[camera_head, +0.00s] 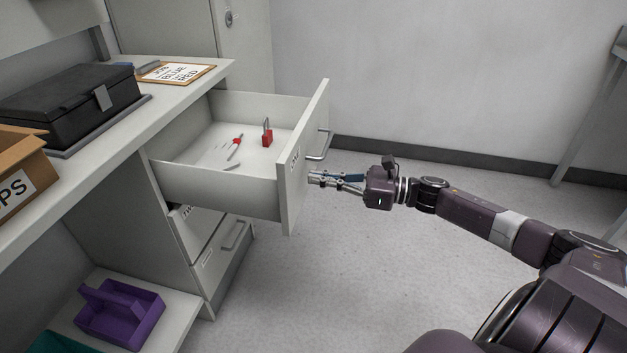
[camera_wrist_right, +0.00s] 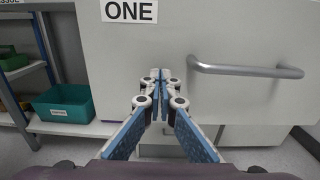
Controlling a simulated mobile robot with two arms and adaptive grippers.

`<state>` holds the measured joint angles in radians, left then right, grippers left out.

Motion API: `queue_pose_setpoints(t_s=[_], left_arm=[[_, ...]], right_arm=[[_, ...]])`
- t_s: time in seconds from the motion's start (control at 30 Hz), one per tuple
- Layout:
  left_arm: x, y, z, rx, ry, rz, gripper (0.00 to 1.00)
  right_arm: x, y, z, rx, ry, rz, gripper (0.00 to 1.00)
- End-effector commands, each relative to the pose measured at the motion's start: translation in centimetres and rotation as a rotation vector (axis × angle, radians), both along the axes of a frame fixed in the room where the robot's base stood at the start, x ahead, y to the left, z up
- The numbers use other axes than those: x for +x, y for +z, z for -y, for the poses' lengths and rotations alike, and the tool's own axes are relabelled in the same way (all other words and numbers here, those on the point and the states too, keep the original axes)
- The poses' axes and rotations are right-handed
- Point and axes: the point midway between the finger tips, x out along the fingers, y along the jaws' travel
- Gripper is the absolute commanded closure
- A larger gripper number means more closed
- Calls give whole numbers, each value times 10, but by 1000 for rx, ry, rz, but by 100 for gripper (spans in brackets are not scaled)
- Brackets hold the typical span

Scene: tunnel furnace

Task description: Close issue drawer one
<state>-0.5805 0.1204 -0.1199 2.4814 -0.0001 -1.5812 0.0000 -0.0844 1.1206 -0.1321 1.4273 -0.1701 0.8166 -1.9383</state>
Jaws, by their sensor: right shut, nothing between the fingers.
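The top drawer (camera_head: 303,150) of the white cabinet is pulled far out. In the right wrist view its front panel (camera_wrist_right: 215,35) bears a label "ONE" (camera_wrist_right: 129,11) and a grey bar handle (camera_wrist_right: 245,71). My right gripper (camera_head: 312,178) is shut and empty, its fingertips at the outer face of the drawer front, below the handle in the head view. In the right wrist view the gripper (camera_wrist_right: 158,75) points at the panel, left of the handle; I cannot tell whether the tips touch it. My left gripper is not in view.
Inside the drawer lie a red padlock (camera_head: 267,137) and a red-handled tool (camera_head: 235,147). Lower drawers (camera_head: 222,245) are beneath. A black case (camera_head: 70,105) and a clipboard (camera_head: 176,73) sit on the counter. A purple tote (camera_head: 120,312) stands on the lower shelf.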

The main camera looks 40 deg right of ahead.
Motion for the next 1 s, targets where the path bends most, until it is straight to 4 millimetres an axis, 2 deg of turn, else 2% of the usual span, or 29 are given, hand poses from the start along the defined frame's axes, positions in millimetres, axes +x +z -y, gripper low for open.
queue_pose_setpoints(t_s=[0.2, 0.73, 0.93, 0.97, 1.0], left_arm=[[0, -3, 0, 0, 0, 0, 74], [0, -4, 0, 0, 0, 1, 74], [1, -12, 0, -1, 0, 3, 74], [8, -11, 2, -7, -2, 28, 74], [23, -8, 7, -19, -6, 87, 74]], right_arm=[[10, 0, -9, 1, 0, 1, 100], [12, -1, -11, 0, 0, 0, 100], [21, -1, -18, 1, 1, 3, 100], [23, -2, -20, 1, 0, 2, 100], [27, -2, -22, 1, 0, 3, 100]])
